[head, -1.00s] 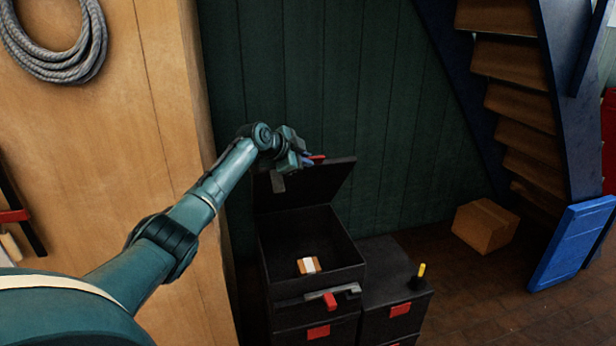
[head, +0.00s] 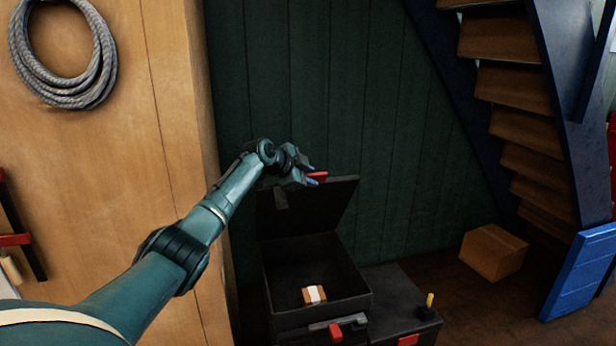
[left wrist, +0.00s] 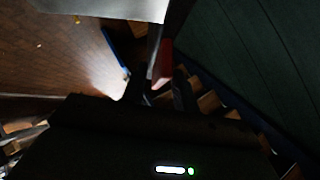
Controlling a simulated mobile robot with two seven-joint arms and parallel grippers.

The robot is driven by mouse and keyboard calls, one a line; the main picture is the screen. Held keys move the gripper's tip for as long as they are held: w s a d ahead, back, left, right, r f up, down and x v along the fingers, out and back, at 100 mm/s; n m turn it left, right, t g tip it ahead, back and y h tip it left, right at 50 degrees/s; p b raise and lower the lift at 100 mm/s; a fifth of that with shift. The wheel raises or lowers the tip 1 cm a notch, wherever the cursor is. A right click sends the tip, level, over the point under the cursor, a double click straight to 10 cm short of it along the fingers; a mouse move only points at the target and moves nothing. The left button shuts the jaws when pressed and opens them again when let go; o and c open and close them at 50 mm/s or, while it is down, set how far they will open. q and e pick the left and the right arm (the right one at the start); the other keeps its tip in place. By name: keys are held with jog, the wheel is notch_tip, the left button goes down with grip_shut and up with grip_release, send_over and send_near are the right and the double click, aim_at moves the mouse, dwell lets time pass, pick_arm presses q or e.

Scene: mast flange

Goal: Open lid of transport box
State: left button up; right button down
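The black transport box (head: 352,300) stands by the dark green wall with its lid (head: 325,210) raised, leaning steeply upright at the back. An orange and white block (head: 314,295) lies inside. A red handle (head: 318,175) shows at the lid's top edge. My left gripper (head: 302,180) is right at this handle. In the left wrist view, the red handle (left wrist: 162,63) lies between the dark fingers (left wrist: 160,88); whether they press on it is too dark to tell. A red latch (head: 335,331) is on the box front. My right gripper is out of view.
A lower black case (head: 390,290) with a yellow-handled tool (head: 429,302) stands right of the box. A cardboard box (head: 493,252), a blue panel (head: 580,275) and blue stairs (head: 525,120) are farther right. A wooden wall (head: 130,140) with coiled rope (head: 65,60) is at the left.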

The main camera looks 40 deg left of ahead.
pick_arm(q)
jog(key=shift+s, duration=0.15)
jog(key=b+v, duration=0.2)
jog(key=v, duration=1.1)
jog(key=s+d+f+n+p, duration=0.1)
jog(key=s+d+f, duration=0.1)
jog(key=d+f, duration=0.6)
jog(key=s+d+f+n+g, duration=0.1)
jog(key=s+d+f, duration=0.3)
jog(key=f, duration=0.8)
jog(key=s+d+f+p, duration=0.1)
jog(key=d+f, duration=0.6)
jog(key=f, duration=0.2)
jog(key=s+d+f+n+h, duration=0.1)
jog(key=s+d+f+n, duration=0.2)
jog(key=s+d, duration=0.5)
jog(key=s+d+f+n+p, duration=0.1)
jog(key=s+d+f+n, duration=0.2)
jog(key=s+d, duration=0.4)
jog(key=s+f, duration=0.1)
jog(key=s, duration=0.7)
jog(key=shift+s+d+h, duration=0.2)
jog(key=shift+d+h, duration=0.15)
jog(key=shift+h, duration=0.05)
